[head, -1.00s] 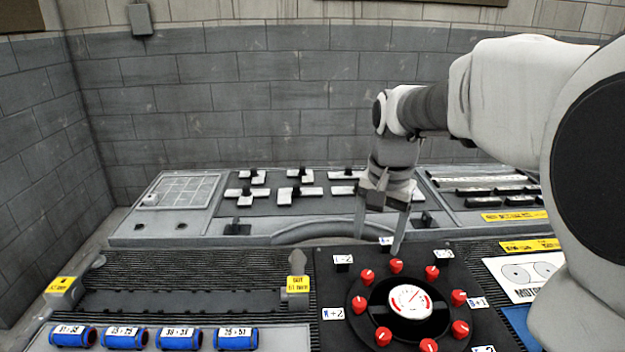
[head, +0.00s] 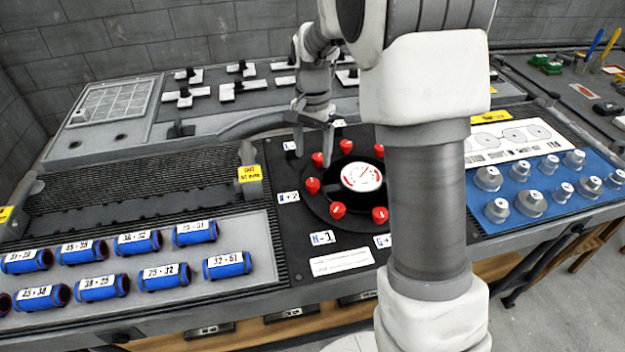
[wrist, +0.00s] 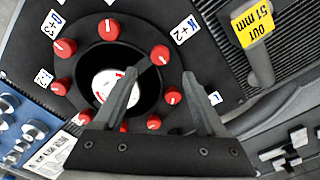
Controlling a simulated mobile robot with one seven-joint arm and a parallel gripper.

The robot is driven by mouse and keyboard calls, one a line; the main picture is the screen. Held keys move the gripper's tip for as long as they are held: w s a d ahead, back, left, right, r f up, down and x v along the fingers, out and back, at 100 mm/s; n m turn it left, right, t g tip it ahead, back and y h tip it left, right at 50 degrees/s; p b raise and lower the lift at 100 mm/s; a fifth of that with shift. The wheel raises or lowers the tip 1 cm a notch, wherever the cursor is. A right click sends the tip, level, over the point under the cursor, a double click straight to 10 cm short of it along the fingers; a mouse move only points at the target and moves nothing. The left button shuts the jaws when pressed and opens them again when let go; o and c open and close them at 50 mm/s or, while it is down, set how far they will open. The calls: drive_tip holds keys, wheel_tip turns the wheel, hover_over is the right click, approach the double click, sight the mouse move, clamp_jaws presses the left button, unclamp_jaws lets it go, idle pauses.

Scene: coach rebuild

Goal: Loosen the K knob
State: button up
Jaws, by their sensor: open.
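A black round plate (head: 318,207) carries a ring of red knobs around a white dial (head: 362,177). The label reading K+2 (wrist: 185,28) stands beside a red knob (wrist: 160,54), which I take as the K knob; in the head view it is at the ring's left side (head: 312,185). My gripper (head: 313,160) is above the left rim of the ring, pointing down, open and empty. In the wrist view my fingertips (wrist: 163,74) lie either side of a line just short of the K knob. Another red knob (wrist: 172,95) shows between the fingers.
Neighbouring red knobs stand close around the ring. Blue cylinders (head: 226,265) lie on the grey tray at left. A yellow OUT 51 mm tag (head: 250,173) stands left of the plate. A blue board with grey knobs (head: 532,204) is at right. My arm hides the ring's right side.

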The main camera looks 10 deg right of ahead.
sight(313, 182)
wheel_tip(313, 182, down, 8)
drive_tip(key=shift+f+b, duration=0.25)
drive_tip(key=shift+b, duration=0.3)
clamp_jaws()
